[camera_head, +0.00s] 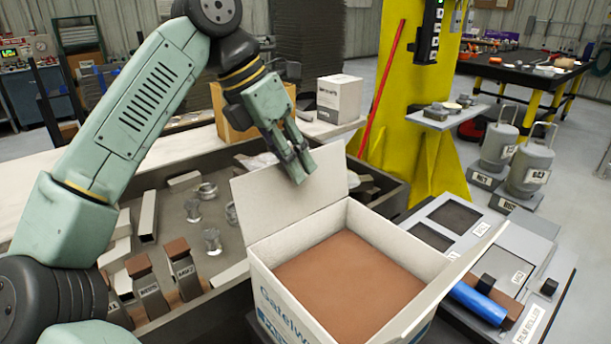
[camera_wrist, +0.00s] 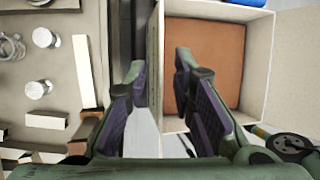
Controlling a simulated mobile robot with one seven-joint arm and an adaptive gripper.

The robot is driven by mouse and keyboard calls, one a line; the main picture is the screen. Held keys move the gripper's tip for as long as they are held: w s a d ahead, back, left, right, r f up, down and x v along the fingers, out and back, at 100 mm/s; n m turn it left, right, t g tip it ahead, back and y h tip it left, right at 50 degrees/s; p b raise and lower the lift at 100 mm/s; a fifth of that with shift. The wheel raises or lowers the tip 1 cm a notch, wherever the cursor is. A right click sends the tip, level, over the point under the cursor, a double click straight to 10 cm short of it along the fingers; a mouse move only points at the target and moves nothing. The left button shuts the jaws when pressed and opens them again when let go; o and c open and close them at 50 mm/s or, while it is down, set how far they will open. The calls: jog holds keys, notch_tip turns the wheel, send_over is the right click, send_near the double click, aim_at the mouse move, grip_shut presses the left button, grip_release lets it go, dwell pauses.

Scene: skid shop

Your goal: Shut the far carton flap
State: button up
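The white carton (camera_head: 390,240) stands open in the head view, with a brown surface inside. Its far flap (camera_head: 250,205) stands up from the far rim. Another flap (camera_head: 450,285) sticks out at the right. My gripper (camera_head: 297,168) is at the top edge of the far flap, pointing down, with a fingertip overlapping the flap's inner face. In the wrist view, my gripper (camera_wrist: 158,88) is open. The far flap's edge (camera_wrist: 155,55) shows between the fingers, and the carton (camera_wrist: 262,60) lies to the right. I cannot tell whether either finger touches the flap.
A grey tray (camera_head: 150,265) with metal parts and brown-topped blocks lies left of the carton. A blue roller (camera_head: 478,303) is close to the right. A small white box (camera_head: 340,98) and a yellow post (camera_head: 405,90) stand behind. Air above the carton is clear.

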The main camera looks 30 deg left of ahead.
aim_at(298, 188)
jog(key=shift+p+x, duration=0.3)
jog(key=shift+x, duration=1.95)
jog(key=shift+c, duration=0.2)
grip_shut()
